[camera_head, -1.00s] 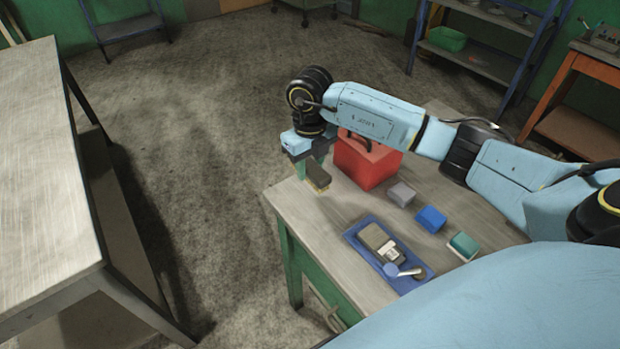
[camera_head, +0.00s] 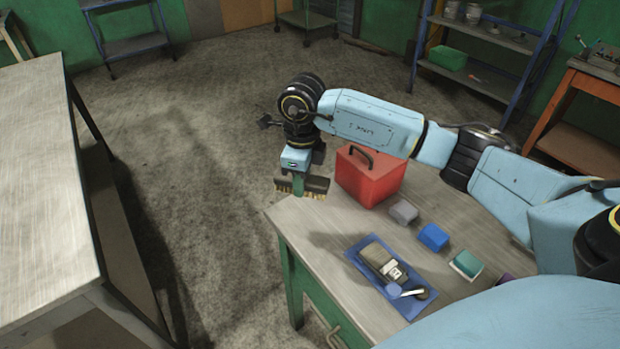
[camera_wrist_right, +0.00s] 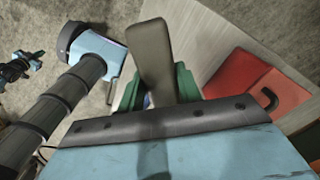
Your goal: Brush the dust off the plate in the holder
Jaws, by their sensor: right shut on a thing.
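My right gripper (camera_head: 297,181) is shut on a brush (camera_head: 316,184) with a dark head and pale yellowish bristles pointing down. The brush is above the near table's far left corner, left of the red box. In the right wrist view the grey-brown brush handle (camera_wrist_right: 152,60) sits between my green fingers. I cannot make out a plate in a holder in either view. My left gripper cannot be made out.
The near table (camera_head: 320,235) carries a red box (camera_head: 370,180) with a black handle, grey (camera_head: 404,212), blue (camera_head: 433,237) and green (camera_head: 467,264) blocks, and a blue tray (camera_head: 362,253) holding a dark device. Another table (camera_head: 40,180) stands left across open floor.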

